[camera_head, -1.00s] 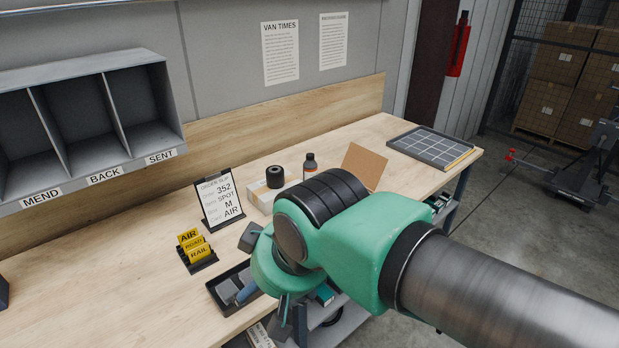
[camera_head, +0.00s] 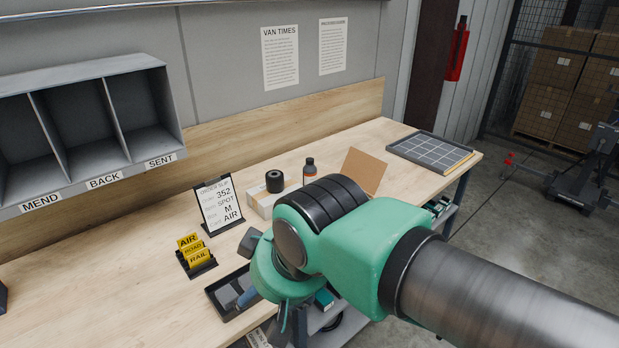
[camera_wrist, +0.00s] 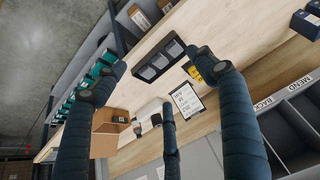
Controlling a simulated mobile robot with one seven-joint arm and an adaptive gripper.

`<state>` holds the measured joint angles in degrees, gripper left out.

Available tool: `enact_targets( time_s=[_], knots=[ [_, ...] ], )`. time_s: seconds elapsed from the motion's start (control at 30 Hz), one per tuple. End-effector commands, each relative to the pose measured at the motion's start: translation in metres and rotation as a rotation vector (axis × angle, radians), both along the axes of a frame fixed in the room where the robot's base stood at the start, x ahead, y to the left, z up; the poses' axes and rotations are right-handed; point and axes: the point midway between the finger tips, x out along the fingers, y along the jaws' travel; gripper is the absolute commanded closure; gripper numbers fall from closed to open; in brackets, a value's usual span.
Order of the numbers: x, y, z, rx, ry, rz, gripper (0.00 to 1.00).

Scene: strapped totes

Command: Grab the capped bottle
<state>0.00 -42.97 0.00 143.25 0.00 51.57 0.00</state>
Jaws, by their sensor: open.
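The capped bottle (camera_head: 310,169) is small and reddish brown with a dark cap. It stands upright on the bench in the head view, just behind my arm, which hides its lower part. A dark bottle-like shape beside the cardboard in the wrist view may be it, too small to be sure. My gripper (camera_wrist: 155,75) shows in the wrist view with dark blue padded fingers spread wide and nothing between them. In the head view it is mostly hidden behind my green wrist, above the bench's front edge, apart from the bottle.
A black roll (camera_head: 275,181) on a pale box and a cardboard piece (camera_head: 362,170) flank the bottle. The order slip (camera_head: 219,204), yellow cards (camera_head: 195,254) and a dark parts tray (camera_head: 212,291) stand left. A gridded tray (camera_head: 430,150) lies right.

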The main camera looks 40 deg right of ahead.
Motion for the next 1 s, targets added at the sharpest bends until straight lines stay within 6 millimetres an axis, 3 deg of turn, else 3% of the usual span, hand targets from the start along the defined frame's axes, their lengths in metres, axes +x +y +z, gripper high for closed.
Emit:
enact_targets(
  time_s=[0.17, 0.37, 0.57, 1.0],
  knots=[
    [0.002, -0.001, 0.002, 0.000, 0.000, -0.001, 0.29],
    [0.018, -0.005, 0.015, 0.000, 0.005, -0.013, 0.29],
    [0.056, -0.017, 0.039, 0.001, 0.012, -0.040, 0.29],
    [0.166, -0.067, 0.084, 0.003, 0.030, -0.114, 0.29]
  ],
)
